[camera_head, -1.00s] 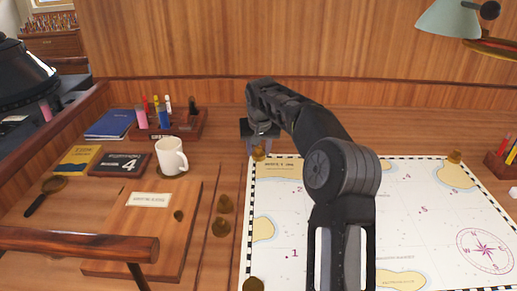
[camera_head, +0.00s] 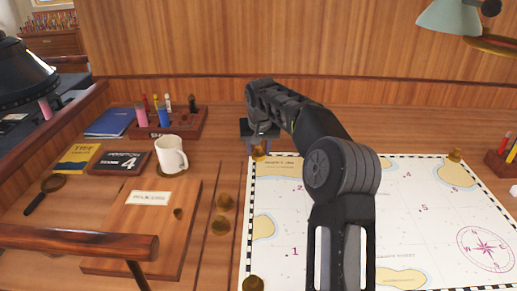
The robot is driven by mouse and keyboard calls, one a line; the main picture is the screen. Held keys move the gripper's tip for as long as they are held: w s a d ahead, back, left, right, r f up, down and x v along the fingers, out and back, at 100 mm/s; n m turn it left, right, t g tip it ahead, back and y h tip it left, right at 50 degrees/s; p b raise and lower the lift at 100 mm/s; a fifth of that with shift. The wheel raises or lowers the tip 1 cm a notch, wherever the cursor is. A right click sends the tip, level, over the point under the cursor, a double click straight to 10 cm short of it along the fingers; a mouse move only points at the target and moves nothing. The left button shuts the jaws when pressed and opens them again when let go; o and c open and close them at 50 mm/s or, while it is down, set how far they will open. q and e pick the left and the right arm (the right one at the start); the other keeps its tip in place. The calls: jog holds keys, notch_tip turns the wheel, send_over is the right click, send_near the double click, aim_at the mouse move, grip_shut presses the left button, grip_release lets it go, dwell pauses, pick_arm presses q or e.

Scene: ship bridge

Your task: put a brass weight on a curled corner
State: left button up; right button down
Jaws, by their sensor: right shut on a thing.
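The white sea chart (camera_head: 340,239) lies on the wooden table with a black and white border. My right gripper (camera_head: 259,148) is at the chart's far left corner, shut on a brass weight (camera_head: 258,154) that sits at that corner. Whether the weight touches the chart is hard to tell. Another brass weight (camera_head: 455,156) is on the far right corner, and one (camera_head: 253,284) is at the near left corner. The near right corner is out of view. My left gripper is not in view.
A white mug (camera_head: 171,154) stands on a coaster left of the chart. A wooden box lid (camera_head: 150,230), books (camera_head: 109,122), a pen rack (camera_head: 178,127) and a magnifier (camera_head: 45,194) fill the left side. A lamp (camera_head: 450,18) hangs at the upper right. A wooden rail (camera_head: 80,243) crosses the lower left.

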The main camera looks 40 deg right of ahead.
jog(key=c, duration=0.8)
grip_release()
jog(key=shift+o, duration=0.2)
jog(key=shift+f, duration=0.1)
jog(key=v, duration=0.8)
jog(key=shift+f, duration=0.1)
